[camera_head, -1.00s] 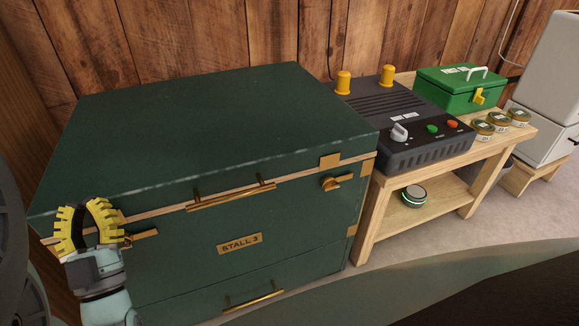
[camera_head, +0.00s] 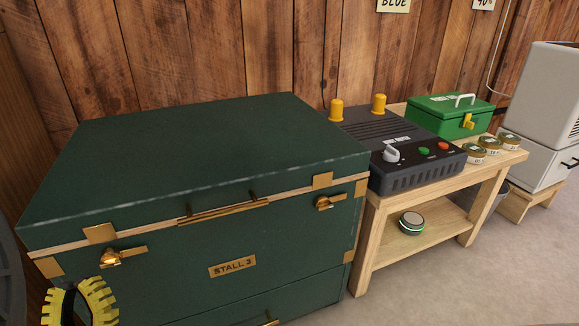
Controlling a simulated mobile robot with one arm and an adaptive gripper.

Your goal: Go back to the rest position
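My gripper (camera_head: 82,300) shows at the bottom left of the head view, with its yellow ribbed fingers low in front of the green trunk (camera_head: 200,160). The lower part of the gripper is cut off by the picture's edge. The trunk's lid is down. Its left brass latch (camera_head: 122,256) is just above and to the right of the gripper, and its right latch (camera_head: 328,201) is farther right.
A wooden bench (camera_head: 372,235) right of the trunk bears a dark device (camera_head: 420,179) with knobs, a green box (camera_head: 447,118) and several small tins (camera_head: 474,155). A round puck (camera_head: 411,222) is on its lower shelf. Clear floor (camera_head: 460,285) lies in front of the bench.

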